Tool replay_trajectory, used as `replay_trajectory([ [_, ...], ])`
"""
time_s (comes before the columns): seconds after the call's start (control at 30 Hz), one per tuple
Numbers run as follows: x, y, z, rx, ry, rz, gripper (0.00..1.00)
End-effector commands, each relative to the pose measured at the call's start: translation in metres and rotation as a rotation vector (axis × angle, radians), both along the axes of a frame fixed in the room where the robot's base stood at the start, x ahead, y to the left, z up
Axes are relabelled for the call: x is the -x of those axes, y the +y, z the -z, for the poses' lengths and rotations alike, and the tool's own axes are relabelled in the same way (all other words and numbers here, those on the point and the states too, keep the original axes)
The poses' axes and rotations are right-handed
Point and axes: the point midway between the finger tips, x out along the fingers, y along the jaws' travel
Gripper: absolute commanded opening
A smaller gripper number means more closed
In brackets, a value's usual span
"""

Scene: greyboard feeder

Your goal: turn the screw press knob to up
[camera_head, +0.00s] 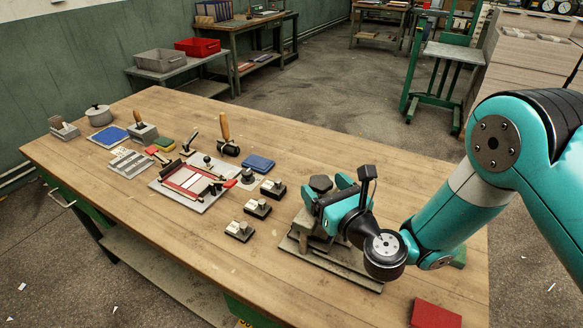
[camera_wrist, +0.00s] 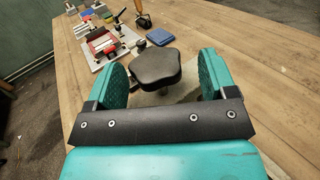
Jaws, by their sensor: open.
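The screw press knob is a dark, lobed knob (camera_wrist: 158,68). In the wrist view it sits between the two teal fingers of my gripper (camera_wrist: 160,78), with a visible gap on each side. In the head view the knob (camera_head: 320,184) shows at the left of my gripper (camera_head: 328,196), on top of the press. The press (camera_head: 318,245) stands on a flat grey base near the right part of the bench. My gripper is open around the knob. The wrist and fingers hide part of the press.
Three small black-based blocks, one of them here (camera_head: 257,208), stand left of the press. A red-and-white frame fixture (camera_head: 190,180) lies farther left. A blue pad (camera_head: 258,164) lies behind. A red block (camera_head: 435,314) is at the front right. Bare wood lies in front of the press.

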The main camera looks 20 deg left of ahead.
Motion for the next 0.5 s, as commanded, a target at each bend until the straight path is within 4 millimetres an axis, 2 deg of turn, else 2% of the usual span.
replay_trajectory([
  [0.17,-0.0087,-0.0022,-0.0010,0.001,-0.001,0.018,0.78],
  [0.43,-0.0070,0.0033,0.0005,0.000,-0.001,0.011,0.78],
  [0.47,-0.0069,0.0035,0.0005,0.001,-0.002,0.011,0.75],
  [0.5,-0.0067,0.0037,0.0005,0.001,-0.001,0.010,0.66],
])
